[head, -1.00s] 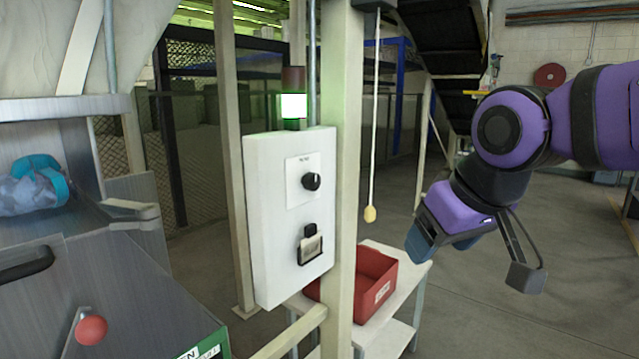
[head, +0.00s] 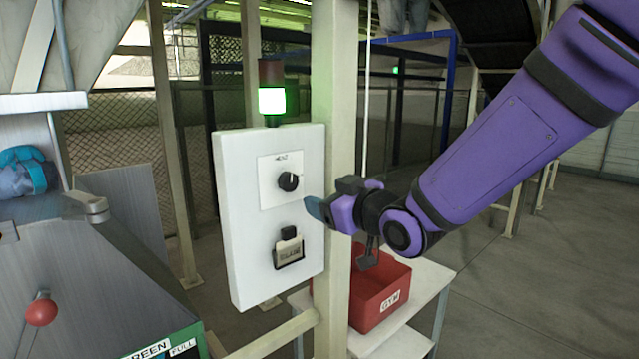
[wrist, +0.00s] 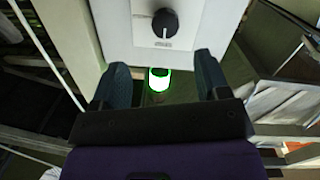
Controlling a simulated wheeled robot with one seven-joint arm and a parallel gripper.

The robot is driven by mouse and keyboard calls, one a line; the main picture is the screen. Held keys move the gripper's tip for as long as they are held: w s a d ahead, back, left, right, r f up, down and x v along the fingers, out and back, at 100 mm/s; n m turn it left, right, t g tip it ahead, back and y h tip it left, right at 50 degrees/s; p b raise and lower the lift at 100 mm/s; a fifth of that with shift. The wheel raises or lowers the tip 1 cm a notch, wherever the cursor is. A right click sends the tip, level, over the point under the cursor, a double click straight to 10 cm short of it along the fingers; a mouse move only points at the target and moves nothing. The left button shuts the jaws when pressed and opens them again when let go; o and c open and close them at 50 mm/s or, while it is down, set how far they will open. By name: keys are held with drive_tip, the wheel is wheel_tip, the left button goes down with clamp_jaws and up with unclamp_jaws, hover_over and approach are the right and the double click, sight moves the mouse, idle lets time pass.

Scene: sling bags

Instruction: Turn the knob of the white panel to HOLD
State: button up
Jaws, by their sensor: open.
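The white panel (head: 238,195) is fixed to a pale post. Its round black knob (head: 288,181) sits on a square label plate in the upper half, and its small lettering is too small to read. The knob also shows upside down in the wrist view (wrist: 165,23), with a white pointer line. My gripper (head: 312,207) is open and empty, just right of the panel and slightly below the knob. In the wrist view its two fingers (wrist: 160,80) are wide apart, with the knob beyond their tips, not touched.
The pale post (head: 338,120) runs close by my gripper. A red bin (head: 375,290) stands on a white table below. A red ball lever (head: 41,312) is at lower left.

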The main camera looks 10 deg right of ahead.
sight(292, 184)
drive_tip(key=shift+n+y, duration=0.3)
drive_tip(key=shift+y, duration=0.3)
drive_tip(key=x, duration=1.1)
drive_tip(key=shift+a, duration=0.1)
drive_tip(key=c, duration=0.9)
